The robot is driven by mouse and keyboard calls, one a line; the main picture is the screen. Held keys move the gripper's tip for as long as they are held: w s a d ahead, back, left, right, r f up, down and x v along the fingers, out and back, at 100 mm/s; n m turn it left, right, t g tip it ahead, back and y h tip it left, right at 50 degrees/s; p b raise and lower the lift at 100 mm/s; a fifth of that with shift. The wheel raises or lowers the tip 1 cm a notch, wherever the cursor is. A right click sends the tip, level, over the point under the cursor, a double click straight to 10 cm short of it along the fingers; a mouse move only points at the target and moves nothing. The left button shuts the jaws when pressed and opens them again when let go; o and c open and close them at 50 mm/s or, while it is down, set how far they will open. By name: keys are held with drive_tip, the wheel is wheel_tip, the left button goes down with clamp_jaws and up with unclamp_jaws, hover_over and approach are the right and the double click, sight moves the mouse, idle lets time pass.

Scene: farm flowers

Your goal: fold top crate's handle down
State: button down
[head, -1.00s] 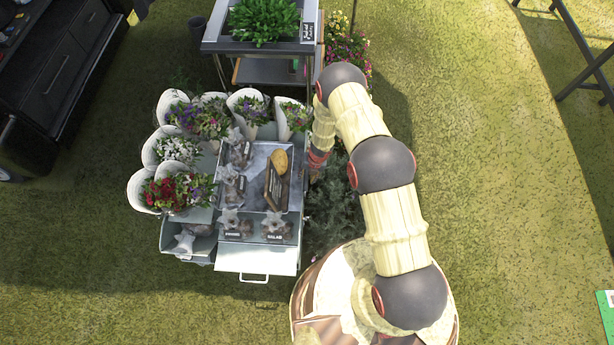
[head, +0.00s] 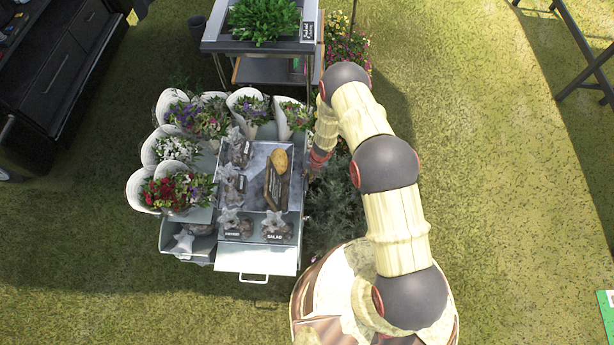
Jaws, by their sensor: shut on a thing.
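A pale flower cart stands left of my arm, with a grey metal tray (head: 258,158) on its top. A wire handle (head: 254,278) sticks out at the cart's front edge, below a white panel (head: 256,259). My gripper (head: 317,161) is at the cart's right side, beside the tray's right edge and well away from the wire handle. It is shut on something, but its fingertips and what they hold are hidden. I cannot make out the top crate or its handle there.
Wrapped bouquets (head: 178,190) line the cart's left and back sides. A plant stand (head: 262,47) is behind the cart. Dark green foliage (head: 335,205) fills the space under my arm. A black cabinet (head: 50,85) is at the left.

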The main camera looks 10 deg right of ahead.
drive_tip(key=s+d+f+t+y+b, duration=0.1)
drive_tip(key=d+f+t+y+b, duration=0.2)
drive_tip(key=y+b, duration=1.3)
drive_tip(key=shift+d+f+b, duration=1.35)
drive_tip(key=shift+f+b, duration=0.25)
drive_tip(key=shift+b, duration=0.45)
drive_tip(key=c, duration=1.7)
unclamp_jaws()
drive_tip(key=shift+c, duration=0.2)
